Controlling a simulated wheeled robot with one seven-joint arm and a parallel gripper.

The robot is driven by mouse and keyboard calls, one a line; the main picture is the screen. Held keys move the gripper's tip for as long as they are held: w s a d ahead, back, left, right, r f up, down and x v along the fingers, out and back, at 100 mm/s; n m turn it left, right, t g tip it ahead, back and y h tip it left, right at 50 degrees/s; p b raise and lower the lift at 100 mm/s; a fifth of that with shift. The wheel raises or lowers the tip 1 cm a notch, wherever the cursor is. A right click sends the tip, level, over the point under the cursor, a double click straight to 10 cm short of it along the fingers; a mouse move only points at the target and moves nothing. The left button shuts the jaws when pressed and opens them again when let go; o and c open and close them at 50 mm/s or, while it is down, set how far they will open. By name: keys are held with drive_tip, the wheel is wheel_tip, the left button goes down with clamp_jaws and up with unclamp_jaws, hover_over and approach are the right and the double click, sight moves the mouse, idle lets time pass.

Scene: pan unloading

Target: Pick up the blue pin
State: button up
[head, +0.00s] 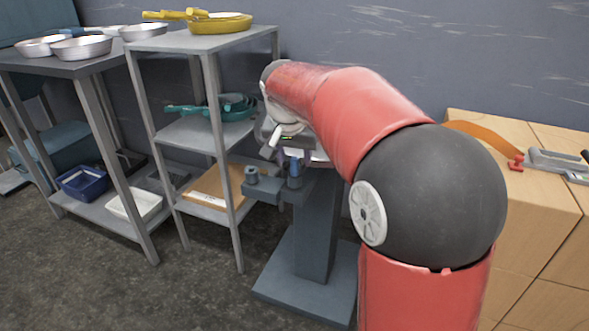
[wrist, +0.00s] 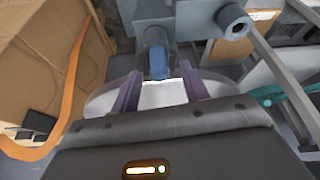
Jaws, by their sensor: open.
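The blue pin (head: 294,172) stands upright on a dark grey stand (head: 318,235), just below my gripper in the head view. In the wrist view the blue pin (wrist: 157,56) shows just beyond the fingertips, lined up with the gap between them. My gripper (wrist: 160,82) is open, with its two purple fingers apart and nothing between them. I cannot tell whether the fingertips touch the pin.
A grey hollow cylinder (wrist: 234,21) stands beside the pin; it also shows in the head view (head: 251,174). A metal shelf (head: 190,41) with yellow and teal pans is to the left. Cardboard boxes (head: 545,205) with a tool on top are at the right.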

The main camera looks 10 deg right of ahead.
drive_tip(key=shift+f, duration=0.1)
drive_tip(key=shift+c, duration=0.2)
clamp_jaws()
